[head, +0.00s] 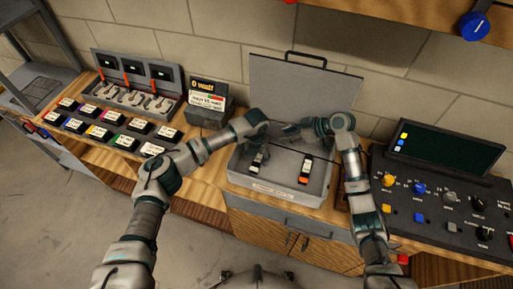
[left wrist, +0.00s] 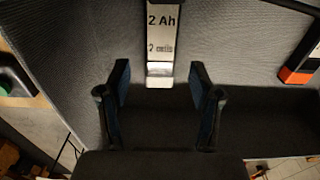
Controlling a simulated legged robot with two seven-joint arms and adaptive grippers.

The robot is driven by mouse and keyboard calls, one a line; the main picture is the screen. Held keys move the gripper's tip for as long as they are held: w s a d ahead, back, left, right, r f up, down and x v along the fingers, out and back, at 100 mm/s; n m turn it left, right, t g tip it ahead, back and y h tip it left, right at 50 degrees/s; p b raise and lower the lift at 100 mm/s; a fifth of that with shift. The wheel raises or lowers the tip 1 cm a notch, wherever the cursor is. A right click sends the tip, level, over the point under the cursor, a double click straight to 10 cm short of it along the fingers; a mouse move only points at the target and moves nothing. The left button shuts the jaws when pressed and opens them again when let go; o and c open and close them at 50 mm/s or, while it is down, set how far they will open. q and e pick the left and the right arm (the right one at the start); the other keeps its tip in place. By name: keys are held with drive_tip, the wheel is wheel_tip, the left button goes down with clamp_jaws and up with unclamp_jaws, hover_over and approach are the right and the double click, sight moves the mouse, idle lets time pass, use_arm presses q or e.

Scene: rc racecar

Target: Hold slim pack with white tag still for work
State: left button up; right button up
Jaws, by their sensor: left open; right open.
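The slim pack with the white tag (left wrist: 162,35) lies in the open grey case. Its label reads "2 Ah" and "2 cells", and a pale end faces my left gripper. In the head view this pack (head: 256,161) is at the left of the case floor. My left gripper (left wrist: 160,100) is open, with its fingers on either side of the line of the pack, short of its near end and not touching it. In the head view the left gripper (head: 258,143) is over the pack's far end. My right gripper (head: 288,132) is over the back of the case, apparently empty.
A second pack with an orange end (head: 304,171) lies to the right in the case (head: 232,172). The raised lid (head: 300,85) stands behind. A charger bank (head: 140,95) and several small packs are at left. A control console (head: 440,190) is at right.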

use_arm(q)
drive_tip(key=shift+f, duration=1.35)
clamp_jaws()
use_arm(e)
drive_tip(key=shift+o, duration=0.9)
drive_tip(key=shift+w+a+f+g+h, duration=0.2)
drive_tip(key=shift+w+a+f+h, duration=0.35)
drive_tip(key=shift+a+f, duration=0.7)
drive_tip(key=shift+w+a+f+g+h, duration=0.25)
drive_tip(key=shift+a+f+h, duration=0.4)
drive_tip(key=shift+a+f, duration=0.55)
drive_tip(key=shift+w+a+f+g+h, duration=0.15)
drive_tip(key=shift+w+a+f+h, duration=0.4)
drive_tip(key=shift+a+f, duration=0.7)
